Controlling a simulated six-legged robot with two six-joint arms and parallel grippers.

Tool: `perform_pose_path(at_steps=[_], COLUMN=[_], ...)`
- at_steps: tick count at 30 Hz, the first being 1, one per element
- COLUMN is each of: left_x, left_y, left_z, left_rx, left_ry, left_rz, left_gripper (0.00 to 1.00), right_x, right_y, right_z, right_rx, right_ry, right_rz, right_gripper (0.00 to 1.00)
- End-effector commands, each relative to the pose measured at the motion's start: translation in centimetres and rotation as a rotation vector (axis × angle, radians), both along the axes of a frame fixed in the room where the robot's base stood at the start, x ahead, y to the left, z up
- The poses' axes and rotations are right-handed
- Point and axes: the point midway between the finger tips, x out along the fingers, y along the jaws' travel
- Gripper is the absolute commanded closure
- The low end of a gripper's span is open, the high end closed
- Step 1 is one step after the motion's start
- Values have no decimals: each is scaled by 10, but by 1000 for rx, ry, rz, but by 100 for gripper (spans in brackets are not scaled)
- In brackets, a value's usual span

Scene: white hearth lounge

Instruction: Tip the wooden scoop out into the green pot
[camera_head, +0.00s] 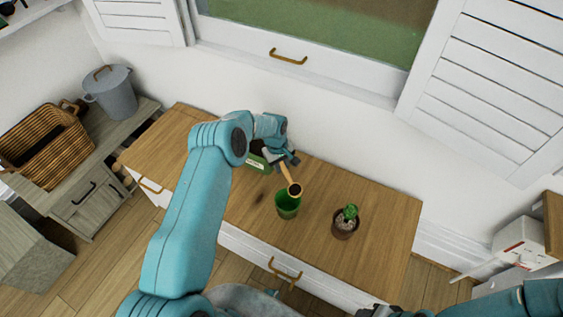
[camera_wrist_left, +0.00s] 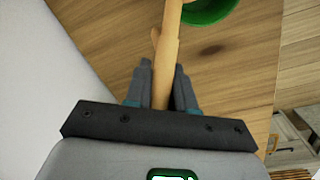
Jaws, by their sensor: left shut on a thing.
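The wooden scoop (camera_head: 290,178) is held by its handle in my left gripper (camera_head: 281,160), which is shut on it. Its bowl holds dark material and is above the far rim of the green pot (camera_head: 287,207). The pot stands on the wooden cabinet top. In the left wrist view, the scoop handle (camera_wrist_left: 170,45) runs up between the fingers (camera_wrist_left: 162,82), and part of the green pot (camera_wrist_left: 207,10) shows at the top; the scoop's bowl is out of that frame. My right arm enters at the lower right of the head view; its gripper is only partly visible at the bottom edge.
A potted cactus (camera_head: 345,222) stands right of the green pot. The cabinet top (camera_head: 385,208) is clear at the right. A wicker basket (camera_head: 45,145) and grey bin (camera_head: 110,92) are at the left.

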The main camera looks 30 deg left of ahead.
Motion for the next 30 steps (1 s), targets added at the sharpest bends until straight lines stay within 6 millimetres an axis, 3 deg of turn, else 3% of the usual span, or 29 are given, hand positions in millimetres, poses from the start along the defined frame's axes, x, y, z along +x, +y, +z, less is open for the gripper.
perform_pose_path(at_steps=[16,30], left_x=[-6,-9], left_y=[5,7], left_z=[3,-3], left_rx=[-96,-186], left_ry=[-135,-255], left_rz=[6,3], left_gripper=[100,100], right_x=[0,0], right_y=[0,0], right_z=[30,1], right_rx=[0,0], right_ry=[0,0], right_rz=[0,0], right_gripper=[57,57])
